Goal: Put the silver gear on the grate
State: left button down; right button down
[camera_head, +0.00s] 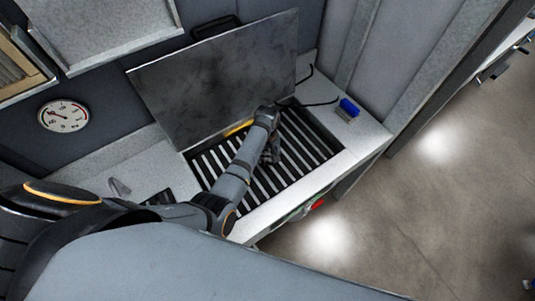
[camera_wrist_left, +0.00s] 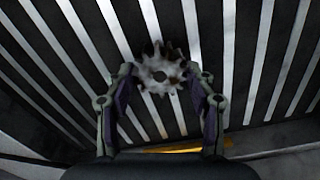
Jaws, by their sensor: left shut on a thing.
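The silver gear (camera_wrist_left: 160,76) is between the two fingertips of my left gripper (camera_wrist_left: 161,86) in the left wrist view. The gripper is shut on it, with one finger on each side. Behind the gear are the pale bars and dark gaps of the grate (camera_wrist_left: 225,40). I cannot tell whether the gear touches the bars. In the head view my left arm reaches over the grate (camera_head: 312,147), and the left gripper (camera_head: 268,155) is small and low over its upper middle part. The gear cannot be made out there. My right gripper is not in view.
A large grey panel (camera_head: 215,75) stands raised behind the grate. A blue item (camera_head: 349,107) sits on the pale counter (camera_head: 362,134) to the right. A round gauge (camera_head: 63,115) is on the wall at left. A yellow strip (camera_wrist_left: 185,148) shows near the grate's edge.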

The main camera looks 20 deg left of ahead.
aim_at(267, 156)
pick_arm(q)
jog(key=shift+f, duration=0.3)
jog(key=shift+c, duration=2)
grip_release()
jog(key=shift+o, duration=0.8)
notch_tip(267, 156, up, 7)
jog(key=p, duration=0.8)
jog(key=shift+s+r, duration=0.1)
jog(key=shift+r, duration=0.05)
